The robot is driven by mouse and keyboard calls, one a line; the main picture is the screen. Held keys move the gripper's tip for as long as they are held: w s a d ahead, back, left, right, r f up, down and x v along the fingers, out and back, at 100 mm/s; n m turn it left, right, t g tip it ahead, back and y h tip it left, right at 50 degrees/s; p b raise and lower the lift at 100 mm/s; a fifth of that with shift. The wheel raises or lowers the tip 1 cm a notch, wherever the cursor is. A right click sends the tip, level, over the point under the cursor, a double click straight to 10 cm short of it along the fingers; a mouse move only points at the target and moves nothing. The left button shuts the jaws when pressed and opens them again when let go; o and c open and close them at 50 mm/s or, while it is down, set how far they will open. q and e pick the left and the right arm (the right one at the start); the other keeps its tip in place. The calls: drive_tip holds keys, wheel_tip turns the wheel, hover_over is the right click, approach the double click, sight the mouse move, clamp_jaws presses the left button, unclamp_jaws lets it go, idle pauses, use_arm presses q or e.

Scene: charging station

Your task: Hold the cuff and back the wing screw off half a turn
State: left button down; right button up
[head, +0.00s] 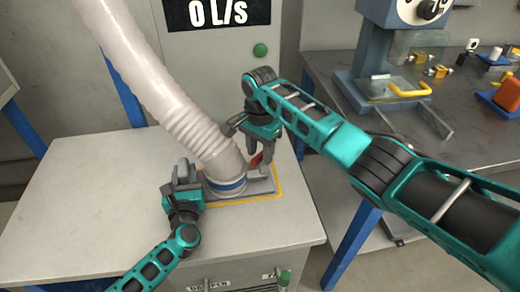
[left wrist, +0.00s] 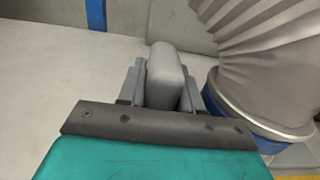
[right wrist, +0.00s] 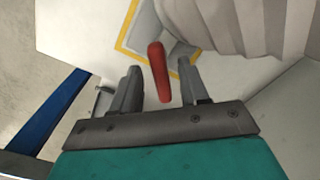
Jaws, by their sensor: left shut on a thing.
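The cuff (head: 226,184) is at the lower end of the pale ribbed hose, with a blue band, and stands on a grey base plate. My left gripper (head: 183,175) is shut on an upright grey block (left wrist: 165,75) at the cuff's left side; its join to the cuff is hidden. The red wing screw (head: 257,159) is at the cuff's right side. My right gripper (head: 267,152) is above it, open. In the right wrist view the red wing (right wrist: 158,70) lies between the fingers, with gaps on both sides.
The hose (head: 150,75) rises to the upper left. A yellow outline (head: 255,202) surrounds the base plate on the pale bench top (head: 90,215). A panel behind reads 0 L/s (head: 217,13), with a green button (head: 260,50) below. A dark bench at right holds equipment. The bench's left side is clear.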

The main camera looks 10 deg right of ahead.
clamp_jaws()
drive_tip(key=shift+n, duration=0.3)
drive_tip(key=n, duration=0.4)
drive_tip(key=shift+s+d+n, duration=0.1)
drive_tip(key=shift+d+n, duration=0.05)
drive_tip(key=shift+n, duration=0.15)
drive_tip(key=n, duration=0.4)
drive_tip(key=shift+d+n, duration=0.15)
drive_tip(key=shift+n, duration=0.15)
drive_tip(key=n, duration=0.4)
drive_tip(key=shift+d, duration=0.15)
drive_tip(key=shift+d+n, duration=0.15)
drive_tip(key=shift+n, duration=2.35)
drive_tip(key=shift+o, duration=0.2)
unclamp_jaws()
